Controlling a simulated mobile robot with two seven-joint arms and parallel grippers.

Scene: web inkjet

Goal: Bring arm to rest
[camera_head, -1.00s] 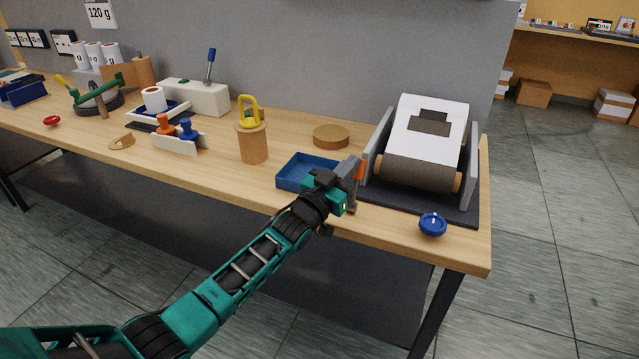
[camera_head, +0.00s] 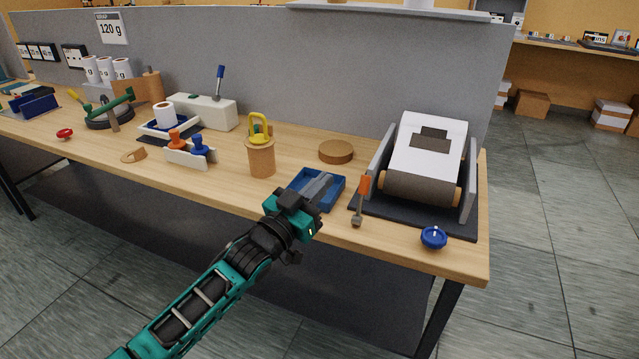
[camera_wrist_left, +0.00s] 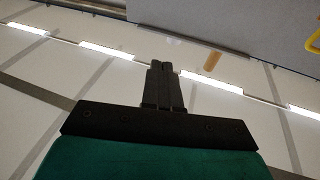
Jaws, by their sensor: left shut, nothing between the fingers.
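My left arm reaches in from the bottom of the head view. Its gripper (camera_head: 322,186) is shut and empty, over the blue tray (camera_head: 334,196) near the table's front edge. In the left wrist view the two dark fingers (camera_wrist_left: 162,72) lie together with nothing between them, against the ceiling and its lights. My right gripper shows in neither view.
On the wooden table (camera_head: 390,245), an orange-handled tool (camera_head: 363,192) lies right of the tray, by the paper roll machine (camera_head: 428,160). A blue knob (camera_head: 433,238) is at the front right.

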